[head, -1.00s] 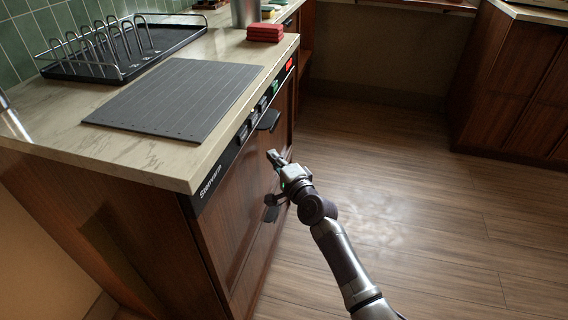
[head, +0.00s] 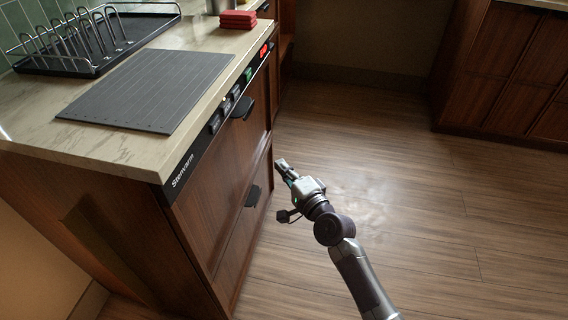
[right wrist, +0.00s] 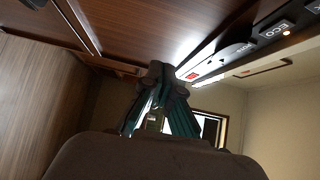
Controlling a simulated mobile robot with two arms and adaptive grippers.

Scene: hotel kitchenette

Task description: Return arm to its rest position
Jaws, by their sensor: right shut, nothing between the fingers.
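My right gripper (head: 282,167) is in the head view, over the floor just right of the wooden cabinet front. It is shut and empty, with a gap between it and the cabinet. In the right wrist view its teal-sided fingers (right wrist: 160,105) are together, with the cabinet front above them and the control strip (right wrist: 225,60) at upper right. My left gripper is not in view.
The dishwasher-like front (head: 225,215) has a black control strip and two dark handles (head: 242,107). The counter holds a grey mat (head: 150,88), a dish rack (head: 95,40) and red sponges or cloths (head: 238,19). Open wood floor (head: 420,220) lies to the right.

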